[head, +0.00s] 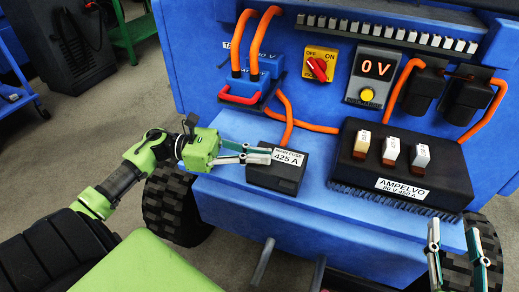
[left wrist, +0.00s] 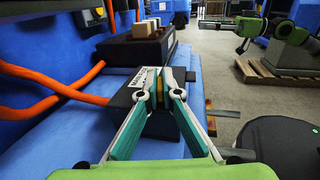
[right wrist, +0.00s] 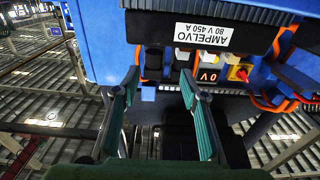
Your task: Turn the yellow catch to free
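The yellow catch (left wrist: 160,87) shows as a small yellow piece between my left fingertips in the left wrist view. In the head view the fingers hide it. My left gripper (head: 268,155) is at the upper left of the black main fuse box (head: 278,178), labelled 425 A. Its fingers (left wrist: 160,80) are nearly together, with the catch pinched between them. Which way the catch is turned cannot be told. My right gripper (head: 455,245) is open and empty, in front of the blue machine at the lower right. Its spread fingers also show in the right wrist view (right wrist: 160,80).
A black AMPELVO block (head: 445,185) with several fuse-like pieces stands right of the fuse box. Orange cables (head: 315,127) run behind it. A red rotary switch (head: 318,68) and a 0 V display (head: 376,67) are above. The blue ledge (head: 235,195) in front is mostly clear.

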